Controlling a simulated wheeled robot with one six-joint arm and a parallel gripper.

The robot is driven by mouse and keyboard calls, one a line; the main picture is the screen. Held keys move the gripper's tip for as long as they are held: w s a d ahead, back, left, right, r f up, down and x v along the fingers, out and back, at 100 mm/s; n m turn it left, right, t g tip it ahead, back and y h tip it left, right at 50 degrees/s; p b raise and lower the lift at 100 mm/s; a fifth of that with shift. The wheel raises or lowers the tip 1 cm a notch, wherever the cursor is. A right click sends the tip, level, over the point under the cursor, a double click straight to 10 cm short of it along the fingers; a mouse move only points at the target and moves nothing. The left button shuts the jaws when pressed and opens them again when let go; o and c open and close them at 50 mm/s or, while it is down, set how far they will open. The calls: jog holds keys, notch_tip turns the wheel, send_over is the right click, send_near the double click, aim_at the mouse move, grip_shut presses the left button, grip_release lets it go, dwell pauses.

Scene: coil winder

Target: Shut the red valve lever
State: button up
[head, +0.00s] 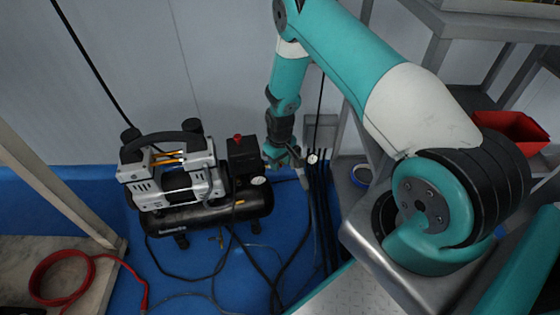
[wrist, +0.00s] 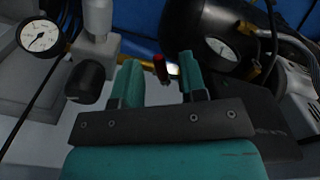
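The red valve lever (wrist: 160,68) shows in the wrist view as a small red piece by a brass-coloured fitting (wrist: 138,60), just beyond and between my fingertips. My gripper (wrist: 158,78) has its two teal fingers spread apart, with nothing clearly held between them. I cannot tell whether a finger touches the lever. In the head view my gripper (head: 284,158) hangs just right of the black air compressor (head: 180,190). The lever is not clearly visible there, and my gripper seems to cover it.
A round gauge (wrist: 222,48) is on the compressor, and another gauge (wrist: 40,36) stands left of my fingers. A black knob (wrist: 90,78) is close beside the left finger. Dark hoses (head: 320,200) hang right of my gripper. A red hose (head: 60,275) lies at lower left.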

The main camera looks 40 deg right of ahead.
notch_tip(320, 180, up, 17)
jog(key=p, duration=0.4)
jog(key=shift+r+p, duration=0.15)
jog(key=shift+p, duration=0.25)
jog(key=shift+d, duration=0.1)
jog(key=w+d+f+y+b, duration=0.15)
jog(key=d+y+b, duration=0.4)
jog(key=b, duration=1.05)
jog(key=a+f+b, duration=0.2)
jog(key=f+b, duration=0.2)
jog(key=f, duration=0.4)
jog(key=s+a+f+h+b, duration=0.1)
jog(key=a+f+b, duration=0.2)
jog(key=f, duration=0.4)
jog(key=shift+s+f+g+b, duration=0.15)
jog(key=shift+f+g+b, duration=0.2)
jog(key=shift+b, duration=0.2)
jog(key=shift+d, duration=0.1)
grip_shut()
